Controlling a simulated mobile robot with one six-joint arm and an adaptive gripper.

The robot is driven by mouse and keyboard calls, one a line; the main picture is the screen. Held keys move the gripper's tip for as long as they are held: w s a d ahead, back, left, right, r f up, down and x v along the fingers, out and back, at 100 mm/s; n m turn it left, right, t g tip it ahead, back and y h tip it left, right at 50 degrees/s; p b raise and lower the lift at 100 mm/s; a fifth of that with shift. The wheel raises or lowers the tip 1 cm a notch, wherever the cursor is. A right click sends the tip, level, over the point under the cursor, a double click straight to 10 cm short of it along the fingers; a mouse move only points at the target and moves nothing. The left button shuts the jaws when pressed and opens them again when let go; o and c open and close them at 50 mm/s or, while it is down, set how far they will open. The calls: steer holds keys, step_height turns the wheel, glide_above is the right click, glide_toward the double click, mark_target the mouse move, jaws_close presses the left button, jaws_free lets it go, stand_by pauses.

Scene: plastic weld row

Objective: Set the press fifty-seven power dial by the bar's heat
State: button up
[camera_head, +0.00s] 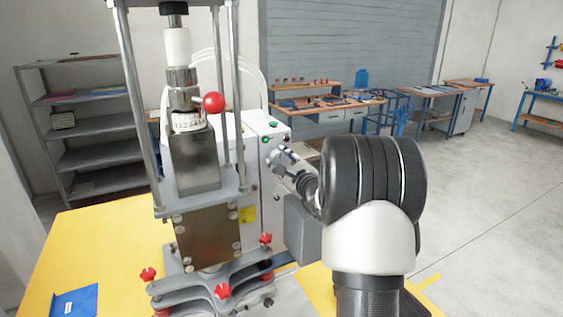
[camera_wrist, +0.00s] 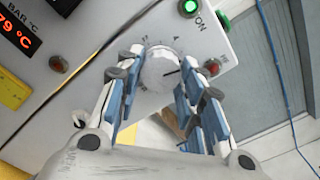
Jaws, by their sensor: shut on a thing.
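The power dial (camera_wrist: 160,76) is a pale round knob with a dark pointer line, on the grey control panel (camera_wrist: 105,30) in the wrist view. My gripper (camera_wrist: 157,64) has its blue-padded fingers on either side of the dial and is shut on it. Marks around the dial are small and partly hidden by the fingers. In the head view my gripper (camera_head: 282,160) reaches the press's control box (camera_head: 266,128); the dial is hidden there.
A green ON button (camera_wrist: 188,7) and a red button (camera_wrist: 211,67) sit close to the dial. The press (camera_head: 195,160), with a red ball lever (camera_head: 213,103), stands left of my arm. Yellow tabletop (camera_head: 85,240) lies around it. Benches stand farther back.

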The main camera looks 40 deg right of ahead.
steer(key=shift+m, duration=1)
steer(key=o, duration=1.1)
steer(key=shift+c, duration=0.2)
steer(key=v, duration=1.2)
steer(key=shift+s, duration=0.1)
